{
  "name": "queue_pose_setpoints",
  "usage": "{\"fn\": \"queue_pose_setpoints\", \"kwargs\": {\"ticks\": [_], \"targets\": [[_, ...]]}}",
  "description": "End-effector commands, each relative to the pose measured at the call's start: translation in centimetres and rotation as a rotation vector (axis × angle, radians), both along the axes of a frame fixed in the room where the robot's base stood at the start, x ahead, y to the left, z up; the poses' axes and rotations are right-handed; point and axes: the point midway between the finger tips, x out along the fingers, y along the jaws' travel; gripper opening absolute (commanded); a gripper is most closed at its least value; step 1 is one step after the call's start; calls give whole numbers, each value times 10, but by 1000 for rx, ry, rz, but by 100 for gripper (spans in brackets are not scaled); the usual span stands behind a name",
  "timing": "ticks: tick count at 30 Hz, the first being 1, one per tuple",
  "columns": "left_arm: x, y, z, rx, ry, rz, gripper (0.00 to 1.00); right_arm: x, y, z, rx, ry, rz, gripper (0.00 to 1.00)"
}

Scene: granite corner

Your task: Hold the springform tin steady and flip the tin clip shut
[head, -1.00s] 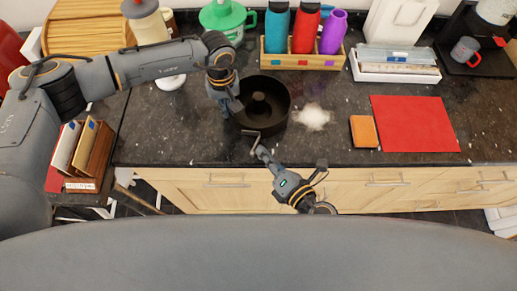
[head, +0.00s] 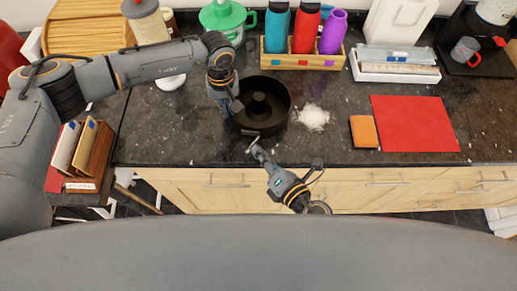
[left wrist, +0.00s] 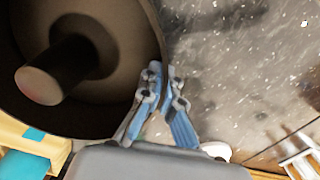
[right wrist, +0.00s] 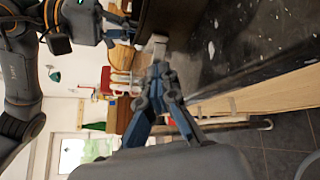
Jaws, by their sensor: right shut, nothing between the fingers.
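The dark round springform tin (head: 283,108), with a central tube, stands on the counter; it also shows in the left wrist view (left wrist: 18,85). My left gripper (head: 234,107) is at its left side. In the left wrist view its fingers (left wrist: 164,85) are shut on the tin's wall, one on each side. The tin clip (head: 252,137) is a small pale metal piece at the tin's front; it also shows in the right wrist view (right wrist: 157,42). My right gripper (head: 257,150) is shut and empty just in front of the clip. Whether they touch is unclear.
A white powder patch (head: 313,117), an orange sponge (head: 364,131) and a red mat (head: 414,124) lie to the right. A wooden bottle rack (head: 300,61) stands behind the tin. The counter's front edge is close below the right gripper.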

Motion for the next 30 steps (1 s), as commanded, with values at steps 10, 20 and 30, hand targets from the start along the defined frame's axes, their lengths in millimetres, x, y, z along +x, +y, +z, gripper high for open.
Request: {"fn": "queue_pose_setpoints", "kwargs": {"ticks": [10, 20, 30], "targets": [[0, -1, 0, -2, -1, 1, 0, 0, 5, -1, 0, 3, 3, 0], [1, -1, 0, -3, -1, 2, 0, 0, 9, -2, 1, 4, 5, 0], [1, -1, 0, -3, -2, 3, 0, 1, 14, -2, 1, 5, 5, 0]]}}
